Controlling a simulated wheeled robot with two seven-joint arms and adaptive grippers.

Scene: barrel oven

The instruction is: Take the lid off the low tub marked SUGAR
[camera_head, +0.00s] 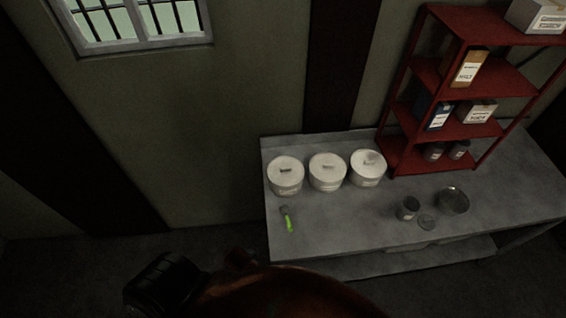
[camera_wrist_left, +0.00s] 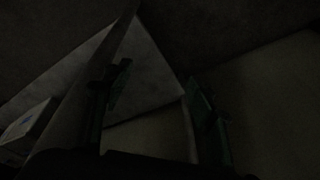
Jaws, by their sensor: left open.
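Three low white tubs stand in a row along the back left of the grey table: a left tub (camera_head: 285,176), a middle tub (camera_head: 327,172) and a right tub (camera_head: 367,168). No tub is recognisable there. My right gripper is in neither view.
On the table (camera_head: 340,222) lie a green-handled tool (camera_head: 288,219), a dark cup (camera_head: 408,208), a small disc (camera_head: 426,222) and a round bowl (camera_head: 454,200). A red shelf (camera_head: 480,85) with boxes and jars stands at the right.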

